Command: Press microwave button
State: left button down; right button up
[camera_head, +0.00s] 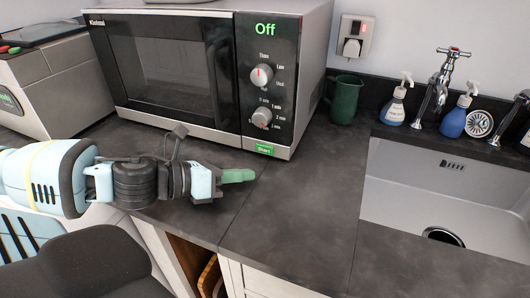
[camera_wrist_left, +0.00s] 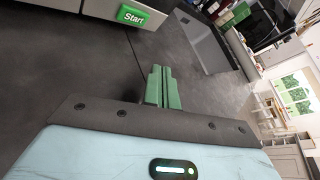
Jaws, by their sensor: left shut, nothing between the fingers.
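The microwave (camera_head: 165,60) stands on the dark counter, with "Off" in green letters at the top of its control panel. Two round knobs sit below that, and a green Start button (camera_head: 265,149) is at the panel's bottom edge. The Start button also shows in the left wrist view (camera_wrist_left: 132,16), at the upper left. My left gripper (camera_head: 252,175) is in front of and below the button, over the counter, apart from it. Its green fingers (camera_wrist_left: 162,87) are shut together with nothing between them. My right gripper is not in view.
A green mug (camera_head: 345,100) stands right of the microwave, below a wall socket (camera_head: 355,37). A sink (camera_head: 450,190) with a tap (camera_head: 440,85) and soap bottles is at the right. A toaster-like appliance (camera_head: 50,80) is at the left. The counter right of my gripper is clear.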

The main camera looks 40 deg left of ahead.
aim_at(273, 155)
pick_arm(q)
jog(key=w, duration=0.2)
jog(key=w+a+b, duration=0.1)
jog(key=w, duration=0.1)
jog(key=shift+w+f+b, duration=0.1)
jog(key=shift+b, duration=0.2)
jog(key=shift+w+a, duration=0.15)
jog(key=shift+w, duration=0.6)
jog(key=shift+w+a+b, duration=0.1)
jog(key=shift+w+b, duration=0.05)
jog(key=shift+b, duration=0.2)
dwell(0.9)
jog(key=shift+w, duration=0.25)
